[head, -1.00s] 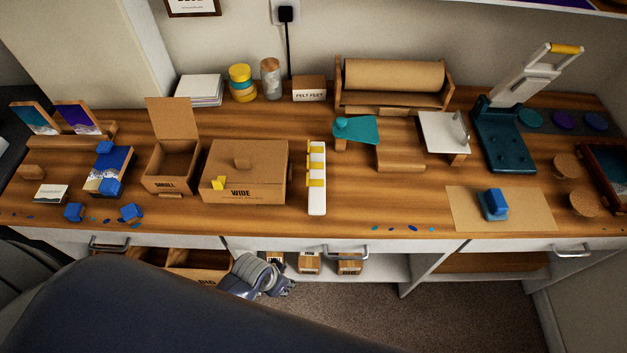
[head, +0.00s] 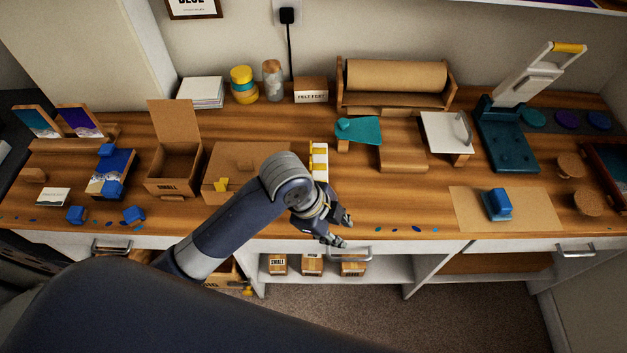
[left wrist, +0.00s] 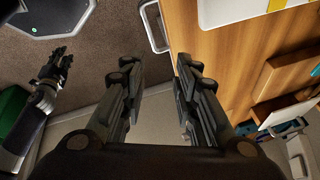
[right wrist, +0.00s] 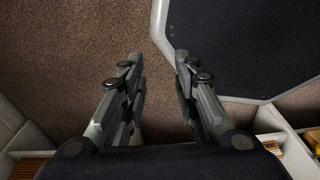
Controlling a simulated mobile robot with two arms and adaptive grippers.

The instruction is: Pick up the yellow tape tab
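Yellow tape tabs (head: 319,150) sit across a white strip on the counter, partly hidden behind my left wrist. Another yellow tab (head: 221,184) sticks on the front of the cardboard WIDE box (head: 235,160). My left gripper (head: 344,231) is open and empty at the counter's front edge, nearer the front than the white strip and to its right. In the left wrist view the white strip (left wrist: 235,10) and a bit of yellow show at the top right, apart from the open fingers. My right gripper (right wrist: 158,65) is open and empty above the carpet.
The SMALL box (head: 173,165) stands open at left. A teal piece (head: 358,130), a white plate (head: 444,132) and a dark teal press (head: 508,140) stand behind and right. A blue block (head: 497,204) sits on a brown sheet. A drawer handle (head: 350,257) is just below my left gripper.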

